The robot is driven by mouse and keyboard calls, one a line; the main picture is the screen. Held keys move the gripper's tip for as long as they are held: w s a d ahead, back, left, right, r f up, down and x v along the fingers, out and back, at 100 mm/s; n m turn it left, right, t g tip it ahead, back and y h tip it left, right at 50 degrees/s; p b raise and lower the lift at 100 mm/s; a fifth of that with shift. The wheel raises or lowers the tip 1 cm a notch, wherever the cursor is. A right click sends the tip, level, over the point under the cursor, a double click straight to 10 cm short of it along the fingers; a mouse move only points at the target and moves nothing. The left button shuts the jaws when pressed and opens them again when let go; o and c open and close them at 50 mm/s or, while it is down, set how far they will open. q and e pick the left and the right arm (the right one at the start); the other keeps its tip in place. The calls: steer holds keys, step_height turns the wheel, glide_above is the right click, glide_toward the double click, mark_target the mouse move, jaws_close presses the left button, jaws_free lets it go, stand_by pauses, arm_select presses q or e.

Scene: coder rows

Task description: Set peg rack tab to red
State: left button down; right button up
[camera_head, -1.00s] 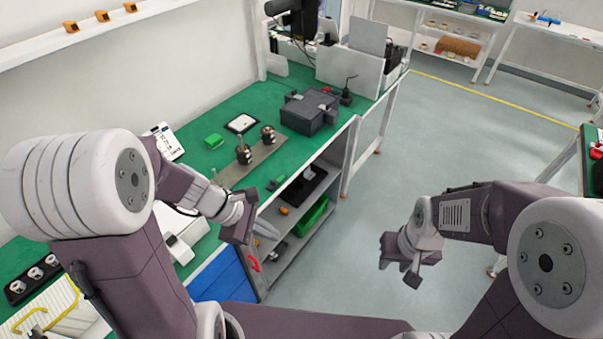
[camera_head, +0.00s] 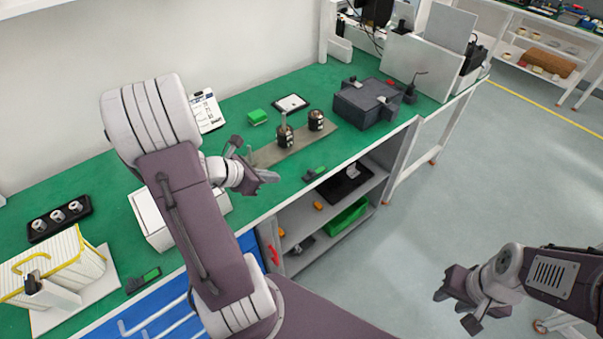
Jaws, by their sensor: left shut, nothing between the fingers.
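The peg rack (camera_head: 268,154) is a long grey-tan plate on the green bench, with two dark cylindrical parts (camera_head: 285,136) on upright pegs. A small dark slider tab with a green part (camera_head: 315,174) lies at the bench's front edge, in front of the rack. A similar dark and green tab (camera_head: 143,280) lies at lower left near the striped basket. My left gripper (camera_head: 255,170) is shut and empty, over the bench at the rack's left end, left of the nearer tab. My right gripper (camera_head: 458,308) hangs over the floor at right, away from the bench; its jaw state is unclear.
A grey toolbox (camera_head: 366,104) stands right of the rack. A green block (camera_head: 256,117) and a white-faced pad (camera_head: 291,103) lie behind it. A white box (camera_head: 165,222) and a black tray (camera_head: 60,217) are left. A shelf (camera_head: 330,211) with a green bin is below.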

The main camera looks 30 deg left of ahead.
mark_target(308, 174)
arm_select(q)
steer(key=b+x, duration=0.2)
steer(key=x, duration=0.7)
steer(key=shift+w+f, duration=0.1)
steer(key=shift+f, duration=0.15)
steer(key=shift+w+d+r+p, duration=0.1)
steer(key=shift+w+d+p, duration=0.15)
steer(key=shift+w, duration=0.3)
steer(key=shift+w+d+r+p, duration=0.15)
steer(key=shift+w+d, duration=0.1)
steer(key=shift+w, duration=0.35)
steer(key=shift+w+d, duration=0.3)
steer(key=shift+w, duration=0.4)
steer(key=shift+f, duration=0.1)
